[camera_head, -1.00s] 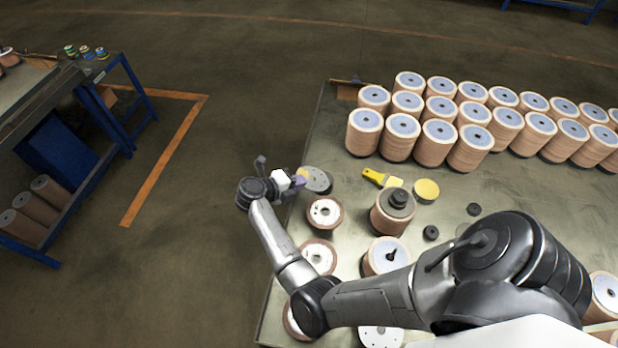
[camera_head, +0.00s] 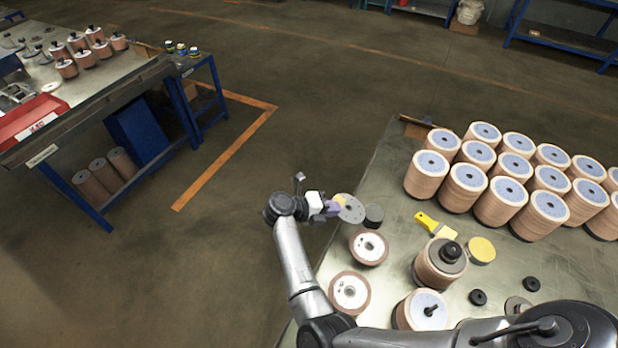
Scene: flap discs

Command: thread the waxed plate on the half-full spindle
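My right gripper (camera_head: 332,207), with purple and yellow at its tip, is at the left edge of the near table. It looks shut on a grey disc (camera_head: 350,208), which sits tilted at its fingertips. I cannot confirm that this disc is the waxed plate. A short stack of flap discs (camera_head: 403,311) with a black post (camera_head: 430,310) up its centre stands below and right of the gripper. Another stack (camera_head: 432,272) carries a grey plate and a black knob (camera_head: 450,251) on top. I cannot tell for sure which is the half-full spindle. My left gripper is not in view.
A dark cylinder (camera_head: 374,215) stands just right of the grey disc. Loose flap discs (camera_head: 369,247), a yellow brush (camera_head: 434,226), a yellow round pad (camera_head: 481,250) and small black knobs (camera_head: 478,297) lie around. Many full stacks (camera_head: 463,191) fill the back. A blue-framed bench (camera_head: 110,95) stands left.

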